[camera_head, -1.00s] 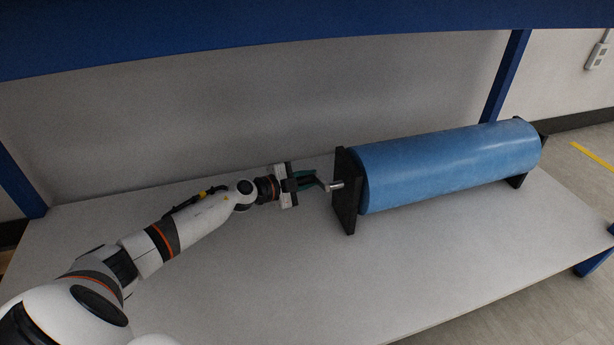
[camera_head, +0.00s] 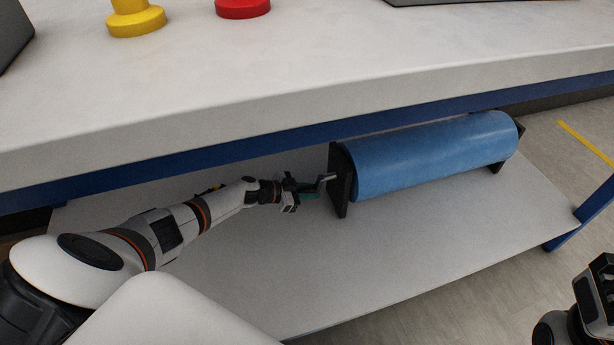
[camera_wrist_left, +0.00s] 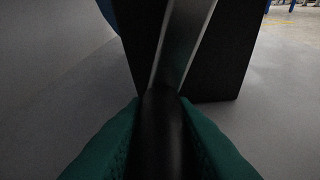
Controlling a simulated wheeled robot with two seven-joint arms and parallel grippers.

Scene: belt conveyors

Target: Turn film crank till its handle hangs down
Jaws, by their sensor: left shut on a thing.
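The blue film roll (camera_head: 430,155) lies between black end brackets on the lower shelf. The film crank (camera_head: 326,178) is a small metal arm that sticks out from the left bracket (camera_head: 340,182). My left gripper (camera_head: 312,190) is at the crank, left of the bracket. In the left wrist view its green fingers (camera_wrist_left: 160,140) are shut on the dark crank handle (camera_wrist_left: 161,125). The crank arm (camera_wrist_left: 182,45) rises from the handle in front of the black bracket (camera_wrist_left: 222,60). My right gripper (camera_head: 596,285) shows in part at the right edge; its jaws are unclear.
The white tabletop (camera_head: 300,75) overhangs the shelf, with a blue beam (camera_head: 230,152) below its front edge. A yellow button (camera_head: 136,20) and a red button (camera_head: 242,8) are on top. The lower shelf (camera_head: 400,240) is clear in front of the roll.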

